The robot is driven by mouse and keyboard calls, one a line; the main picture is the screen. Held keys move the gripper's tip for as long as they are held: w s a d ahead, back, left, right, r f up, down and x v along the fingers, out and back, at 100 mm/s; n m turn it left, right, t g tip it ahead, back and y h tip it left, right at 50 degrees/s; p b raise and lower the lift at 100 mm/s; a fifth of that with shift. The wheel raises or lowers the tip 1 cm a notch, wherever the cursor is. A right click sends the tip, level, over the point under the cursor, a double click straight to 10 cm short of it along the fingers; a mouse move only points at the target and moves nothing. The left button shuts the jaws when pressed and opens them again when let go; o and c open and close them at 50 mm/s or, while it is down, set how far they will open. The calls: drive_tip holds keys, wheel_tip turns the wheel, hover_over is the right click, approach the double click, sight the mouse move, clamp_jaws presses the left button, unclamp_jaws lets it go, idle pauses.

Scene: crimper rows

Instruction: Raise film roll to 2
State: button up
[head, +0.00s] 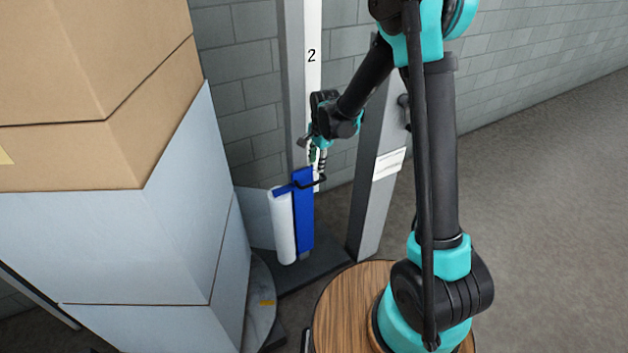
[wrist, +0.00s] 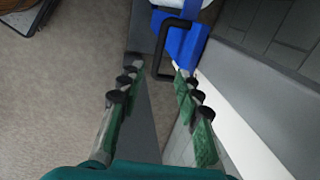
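The film roll (head: 283,228) is an upright white cylinder on the left side of a blue carriage (head: 304,222), low on a grey mast. The carriage also shows at the top of the wrist view (wrist: 186,42). A black handle (head: 312,185) sticks out from the carriage; in the wrist view it is a bent bar (wrist: 161,58). A "2" (head: 311,56) is printed on the mast's white strip, well above the roll. My gripper (head: 321,178) is open at the handle. In the wrist view its fingertips (wrist: 156,68) lie either side of the bar; contact is unclear.
Stacked cardboard boxes (head: 95,85) over a pale wrapped load (head: 110,245) stand close at the left. A grey post (head: 372,215) with a white label stands right of the mast. The floor (head: 540,240) at right is clear.

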sight(314, 183)
drive_tip(key=f, duration=0.3)
drive_tip(key=w+f, duration=0.1)
drive_tip(key=f, duration=0.2)
drive_tip(key=a+f, duration=0.1)
drive_tip(key=f, duration=0.3)
drive_tip(key=shift+w, duration=0.25)
clamp_jaws()
